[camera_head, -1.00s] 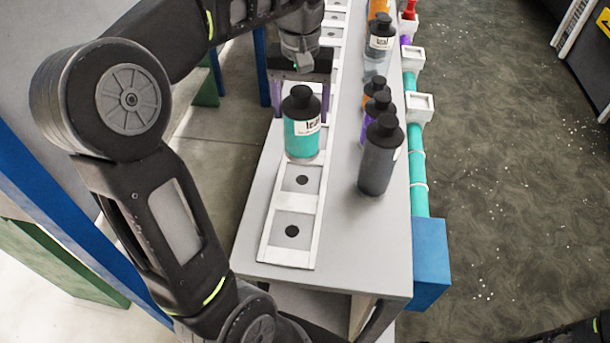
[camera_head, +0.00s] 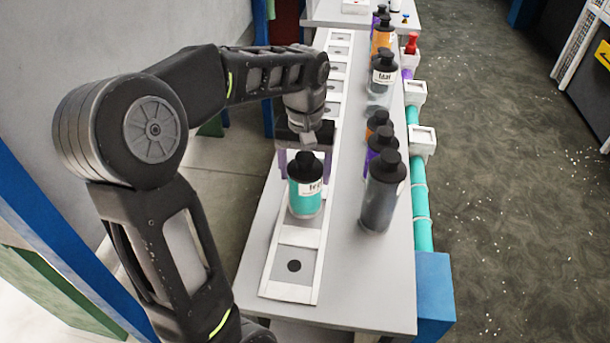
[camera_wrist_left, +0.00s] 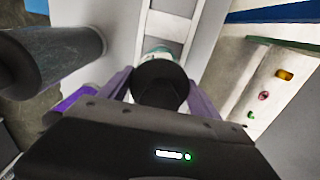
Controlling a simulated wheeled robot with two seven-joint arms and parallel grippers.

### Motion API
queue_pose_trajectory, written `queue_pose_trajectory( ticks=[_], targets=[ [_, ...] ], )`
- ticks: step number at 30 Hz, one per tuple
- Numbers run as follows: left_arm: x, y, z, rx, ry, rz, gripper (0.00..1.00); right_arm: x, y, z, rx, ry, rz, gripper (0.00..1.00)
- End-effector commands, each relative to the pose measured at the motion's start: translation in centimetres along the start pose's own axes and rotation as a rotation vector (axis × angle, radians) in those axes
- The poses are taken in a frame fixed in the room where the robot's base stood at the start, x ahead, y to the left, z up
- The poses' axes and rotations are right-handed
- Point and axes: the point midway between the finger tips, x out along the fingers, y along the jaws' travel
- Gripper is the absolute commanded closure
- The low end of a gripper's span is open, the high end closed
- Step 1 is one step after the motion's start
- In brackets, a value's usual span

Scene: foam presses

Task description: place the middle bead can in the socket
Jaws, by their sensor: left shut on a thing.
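A teal can (camera_head: 304,198) with a black cap and a white label is upright at the near part of the white socket strip (camera_head: 320,246). My left gripper (camera_head: 305,163) is shut on it from behind, with purple fingers on either side of the cap. In the left wrist view the can's black cap (camera_wrist_left: 160,85) lies between the fingers, over the strip. The can hides the socket beneath it, and I cannot tell whether its base is seated. One empty socket (camera_head: 294,266) with a dark round spot shows in front. My right gripper is out of view.
A dark grey can (camera_head: 380,202), a purple one (camera_head: 378,160) and an orange one (camera_head: 376,124) stand right of the strip. Farther cans include a clear one (camera_head: 379,90). A teal pipe (camera_head: 420,195) runs along the bench's right side. The bench's near end is clear.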

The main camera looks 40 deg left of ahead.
Motion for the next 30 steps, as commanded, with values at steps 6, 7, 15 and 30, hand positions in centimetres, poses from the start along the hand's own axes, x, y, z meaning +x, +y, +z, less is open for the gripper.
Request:
queue_pose_trajectory(
  ticks=[6, 7, 15, 30],
  targets=[
    [2.0, 0.0, 0.0, 0.0, 0.0, -0.001, 1.0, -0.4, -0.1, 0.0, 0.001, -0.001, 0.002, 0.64],
    [2.1, 0.0, 0.0, 0.0, 0.0, 0.0, 1.0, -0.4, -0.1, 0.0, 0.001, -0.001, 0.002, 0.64],
    [2.4, 0.0, 0.0, -0.001, 0.0, 0.0, 1.0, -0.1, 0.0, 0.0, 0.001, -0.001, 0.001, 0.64],
    [2.4, 0.0, 0.0, -0.001, -0.001, 0.0, 0.06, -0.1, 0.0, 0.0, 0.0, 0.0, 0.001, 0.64]
  ],
)
